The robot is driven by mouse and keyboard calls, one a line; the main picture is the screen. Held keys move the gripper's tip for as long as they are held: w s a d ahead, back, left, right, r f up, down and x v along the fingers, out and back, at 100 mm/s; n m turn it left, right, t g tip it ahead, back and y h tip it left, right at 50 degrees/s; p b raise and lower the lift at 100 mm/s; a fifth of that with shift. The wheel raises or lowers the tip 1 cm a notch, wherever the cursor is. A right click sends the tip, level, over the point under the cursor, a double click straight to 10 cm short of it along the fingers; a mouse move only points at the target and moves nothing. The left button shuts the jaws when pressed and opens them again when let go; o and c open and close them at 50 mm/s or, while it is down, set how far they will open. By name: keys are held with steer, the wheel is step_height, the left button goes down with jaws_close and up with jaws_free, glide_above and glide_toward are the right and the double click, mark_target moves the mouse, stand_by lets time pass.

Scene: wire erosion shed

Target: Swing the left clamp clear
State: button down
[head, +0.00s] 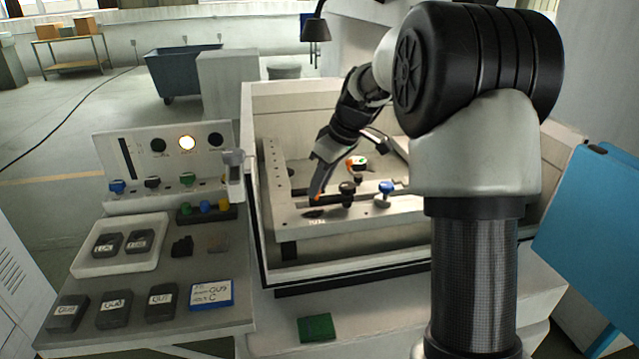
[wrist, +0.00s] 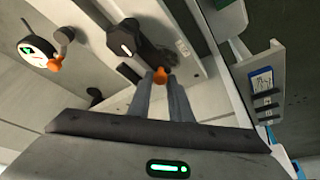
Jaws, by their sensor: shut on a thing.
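The left clamp is a black piece with an orange-tipped handle. In the wrist view its dark body (wrist: 128,38) sits on the pale fixture frame, and the orange tip (wrist: 160,73) is between my fingers. My gripper (head: 316,194) reaches down to the front left of the frame in the head view. In the wrist view my gripper (wrist: 161,80) is shut on the orange tip. In the head view a black knob (head: 347,187) stands just right of my fingers, partly in line with the clamp. My fingers hide part of the handle.
The tank wall (head: 252,190) rises at left. The control panel (head: 160,160) and a bench with labelled blocks (head: 215,270) stand left of it.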

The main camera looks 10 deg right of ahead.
steer(key=shift+w, duration=0.15)
steer(key=w+m+h+p, duration=0.1)
steer(key=w+m, duration=0.1)
steer(key=m, duration=0.1)
steer(key=w+d+m+t+h+p, duration=0.1)
steer(key=m+p, duration=0.1)
steer(key=m, duration=0.1)
steer(key=w+d+m+h+p, duration=0.1)
steer(key=w+m, duration=0.1)
steer(key=m, duration=0.2)
steer(key=shift+w+r+h+p, duration=0.2)
steer(key=shift+w+h+p, duration=0.1)
steer(key=shift+p, duration=0.05)
steer(key=m, duration=0.1)
steer(key=w+d+m+h+p, duration=0.1)
steer(key=m, duration=0.1)
steer(key=d+m+p, duration=0.1)
steer(key=shift+w+d+h, duration=0.15)
steer(key=shift+w+h, duration=0.1)
steer(key=shift+h, duration=0.15)
steer(key=shift+w+d+f+m+g+h+p, duration=0.15)
steer(key=shift+d+m+g+h+p, duration=0.15)
steer(key=shift+d+m, duration=0.5)
steer(key=shift+w+d+r+m+g+h+p, duration=0.1)
steer(key=shift+d+m+g+h+p, duration=0.2)
steer(key=shift+m, duration=0.9)
steer(key=shift+f, duration=0.1)
